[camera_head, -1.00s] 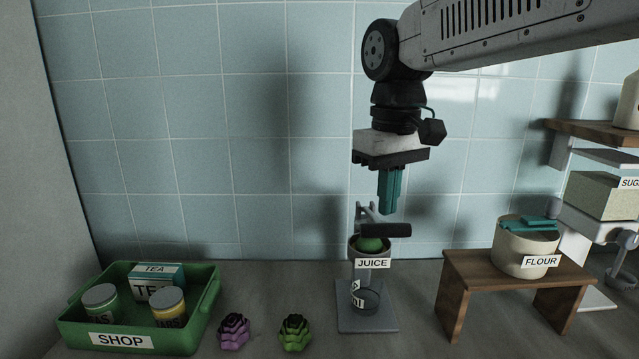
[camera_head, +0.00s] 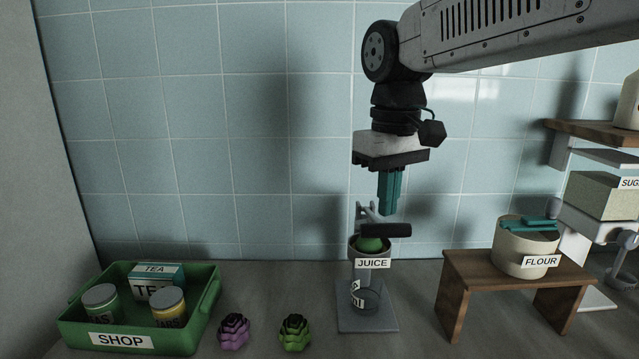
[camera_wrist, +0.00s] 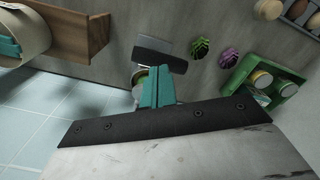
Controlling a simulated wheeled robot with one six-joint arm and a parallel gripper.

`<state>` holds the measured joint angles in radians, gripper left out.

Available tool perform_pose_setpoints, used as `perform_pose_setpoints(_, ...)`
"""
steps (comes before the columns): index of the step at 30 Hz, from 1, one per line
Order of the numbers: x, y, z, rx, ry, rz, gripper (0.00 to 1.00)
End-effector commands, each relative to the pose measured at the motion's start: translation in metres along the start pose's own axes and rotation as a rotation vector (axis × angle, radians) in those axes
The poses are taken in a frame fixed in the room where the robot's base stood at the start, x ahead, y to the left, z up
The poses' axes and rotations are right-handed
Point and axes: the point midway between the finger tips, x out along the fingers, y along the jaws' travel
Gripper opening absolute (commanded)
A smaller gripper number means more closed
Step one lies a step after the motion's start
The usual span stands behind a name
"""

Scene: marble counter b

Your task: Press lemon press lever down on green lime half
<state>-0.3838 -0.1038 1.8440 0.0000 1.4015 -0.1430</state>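The lemon press (camera_head: 366,318) stands on the counter with a JUICE label on its cup. The green lime half (camera_head: 370,244) sits in the top of the cup, partly hidden by the lever. The lever (camera_head: 386,230) is a dark bar crossing just above the lime. My gripper (camera_head: 391,212) points down with its teal fingers together and nothing visible between them. Its tips are just above the lever; I cannot tell whether they touch it.
A green SHOP crate (camera_head: 205,335) with jars and a tea box stands at left. Purple (camera_head: 234,331) and green (camera_head: 295,332) ridged objects lie between crate and press. At right, a wooden stand (camera_head: 470,268) carries a FLOUR pot (camera_head: 515,258). A tiled wall is behind.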

Motion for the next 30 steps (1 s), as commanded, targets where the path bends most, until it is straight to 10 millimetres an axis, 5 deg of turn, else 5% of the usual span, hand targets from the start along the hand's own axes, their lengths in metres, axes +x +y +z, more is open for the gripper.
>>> perform_pose_setpoints(30, 0.016, 0.0, 0.0, 0.0, -0.001, 0.0, 0.0)
